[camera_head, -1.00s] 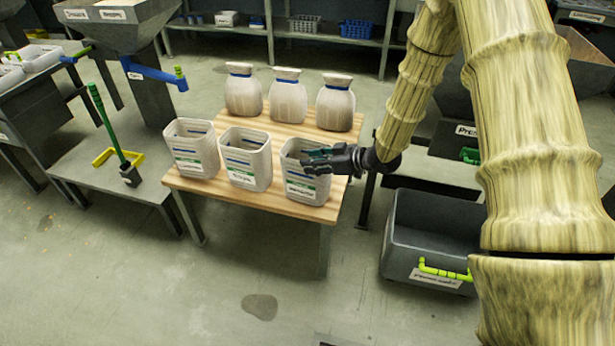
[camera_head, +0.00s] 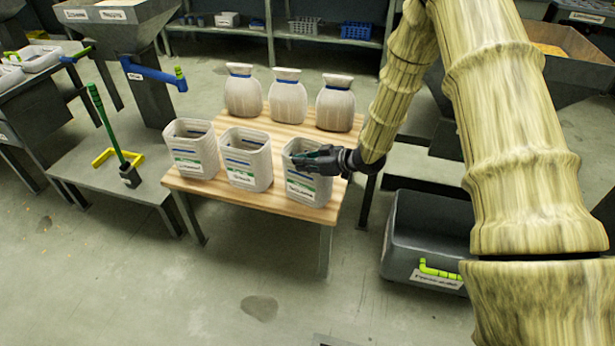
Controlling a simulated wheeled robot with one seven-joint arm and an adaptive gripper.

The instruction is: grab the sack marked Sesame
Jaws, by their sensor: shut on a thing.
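My gripper (camera_head: 307,157) reaches in from the right and is shut on the upper rim of the right open sack, which stands upright on the table. The fingers cover part of its opening.
Three closed sacks with blue ties (camera_head: 288,97) stand in the back row. A grey bin (camera_head: 425,235) with a yellow-green handle is on the floor at right. A low table with a green-handled tool (camera_head: 110,130) stands at left.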

